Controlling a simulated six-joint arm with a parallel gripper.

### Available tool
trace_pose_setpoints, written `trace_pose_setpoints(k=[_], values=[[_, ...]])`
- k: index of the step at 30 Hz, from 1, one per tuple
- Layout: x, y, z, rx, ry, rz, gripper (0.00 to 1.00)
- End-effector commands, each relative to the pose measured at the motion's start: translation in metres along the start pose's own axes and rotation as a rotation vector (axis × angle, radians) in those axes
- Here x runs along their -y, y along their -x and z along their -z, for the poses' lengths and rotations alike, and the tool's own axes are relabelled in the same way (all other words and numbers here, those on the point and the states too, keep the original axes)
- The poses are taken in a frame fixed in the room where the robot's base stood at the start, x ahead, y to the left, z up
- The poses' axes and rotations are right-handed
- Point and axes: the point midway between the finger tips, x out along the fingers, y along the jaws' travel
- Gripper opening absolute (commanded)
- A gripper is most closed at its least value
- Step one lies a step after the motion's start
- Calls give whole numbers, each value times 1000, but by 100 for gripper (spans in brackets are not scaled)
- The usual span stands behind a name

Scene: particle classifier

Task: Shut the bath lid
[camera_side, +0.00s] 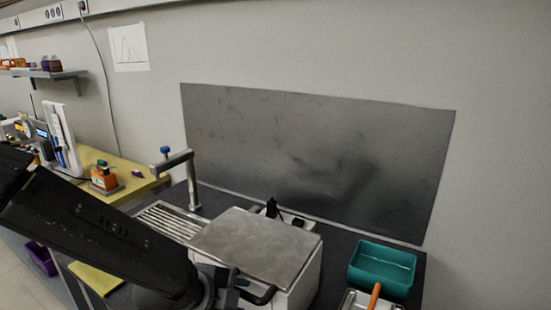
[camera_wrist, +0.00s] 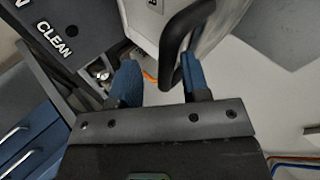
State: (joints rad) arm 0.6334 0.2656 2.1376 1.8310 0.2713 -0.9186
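The bath (camera_side: 303,284) is a white box on the dark bench in the side view. Its grey metal lid (camera_side: 255,246) lies over the top and looks roughly level; I cannot tell whether it is fully shut. A black loop handle (camera_side: 262,297) is at the front, and it also shows in the wrist view (camera_wrist: 172,65). My gripper (camera_wrist: 160,85) has its blue fingers apart, with the handle's bend between them, close to the right finger. I cannot tell whether they touch. In the side view my arm partly hides the gripper and the bath's front.
A teal tray (camera_side: 382,266) stands right of the bath. A ribbed metal drainer (camera_side: 170,222) and a tap post (camera_side: 192,180) stand to its left. A dark panel (camera_side: 315,155) is on the wall behind. A surface marked CLEAN (camera_wrist: 55,38) is at upper left in the wrist view.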

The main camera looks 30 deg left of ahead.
Motion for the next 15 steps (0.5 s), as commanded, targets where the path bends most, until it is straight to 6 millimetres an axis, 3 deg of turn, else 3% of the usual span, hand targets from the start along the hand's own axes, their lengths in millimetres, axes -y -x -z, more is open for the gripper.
trace_pose_setpoints(k=[15], values=[[1,40,0,-1,1,2,43]])
